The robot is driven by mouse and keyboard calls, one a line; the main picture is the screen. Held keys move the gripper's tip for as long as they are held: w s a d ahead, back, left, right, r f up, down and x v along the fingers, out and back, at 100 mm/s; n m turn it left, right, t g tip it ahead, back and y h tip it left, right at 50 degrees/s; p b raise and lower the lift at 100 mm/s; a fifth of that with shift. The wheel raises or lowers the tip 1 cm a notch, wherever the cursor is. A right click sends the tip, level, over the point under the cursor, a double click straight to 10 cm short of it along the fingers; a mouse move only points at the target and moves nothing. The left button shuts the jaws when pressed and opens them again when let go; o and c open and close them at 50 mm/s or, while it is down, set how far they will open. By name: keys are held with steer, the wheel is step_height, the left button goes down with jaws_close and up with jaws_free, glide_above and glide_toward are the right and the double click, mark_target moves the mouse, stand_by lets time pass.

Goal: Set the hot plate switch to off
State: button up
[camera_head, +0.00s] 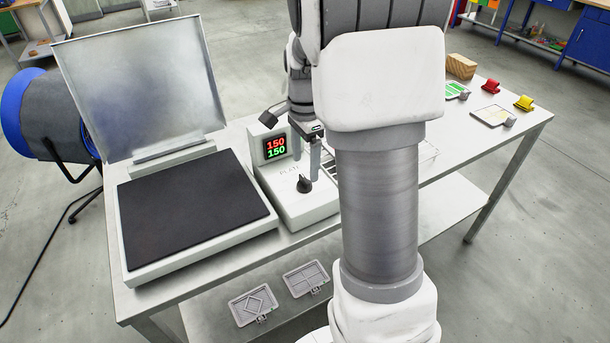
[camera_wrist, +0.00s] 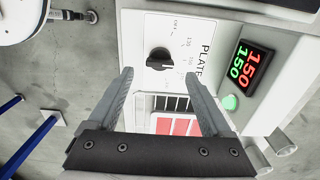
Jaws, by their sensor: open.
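The hot plate controller (camera_head: 318,204) is a pale box on the table, right of the flat black plate (camera_head: 190,208). Its display (camera_head: 275,147) reads 150 in red and 150 in green. The switch is a black rotary knob (camera_head: 304,184); it also shows in the wrist view (camera_wrist: 159,59), beside the printed word PLATE and small dial labels. My gripper (camera_head: 314,160) is above the controller. In the wrist view my gripper (camera_wrist: 158,76) is open and empty, with the knob showing between and beyond its fingertips. The small dial labels are hard to read.
A raised metal lid (camera_head: 140,85) stands behind the black plate. A wire rack (camera_head: 425,150) is partly hidden behind my arm. A wooden block (camera_head: 461,66), a red clip (camera_head: 492,86) and a yellow clip (camera_head: 524,103) lie at the table's right. Two grey trays (camera_head: 253,305) are on the lower shelf.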

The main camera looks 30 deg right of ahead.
mark_target(305, 178)
steer(key=shift+f, duration=2)
jaws_close()
